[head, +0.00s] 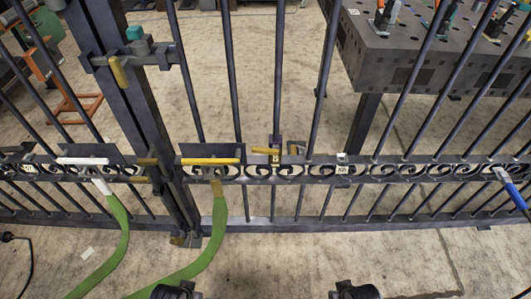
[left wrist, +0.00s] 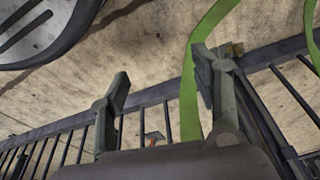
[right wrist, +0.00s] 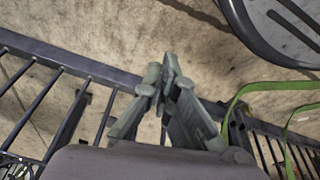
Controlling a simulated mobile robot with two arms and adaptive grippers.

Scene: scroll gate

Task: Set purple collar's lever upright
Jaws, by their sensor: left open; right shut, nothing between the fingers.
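A small purplish collar (head: 276,142) sits on a vertical bar of the dark iron gate, just above the scroll band, in the head view. A short brass lever (head: 263,151) at it lies about level and points left. My left gripper (head: 175,291) shows only in part at the bottom edge, well short of the gate's collar; in the left wrist view its fingers (left wrist: 160,68) stand apart and empty. My right gripper (head: 357,290) is also at the bottom edge, short of the gate; in the right wrist view its fingertips (right wrist: 162,75) meet with nothing between them.
A yellow handle (head: 210,161) and a white handle (head: 82,161) with green straps are on the gate left of the collar. A blue handle (head: 511,191) is at the right. A dark worktable (head: 400,60) stands behind the gate. Floor before the gate's middle is clear.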

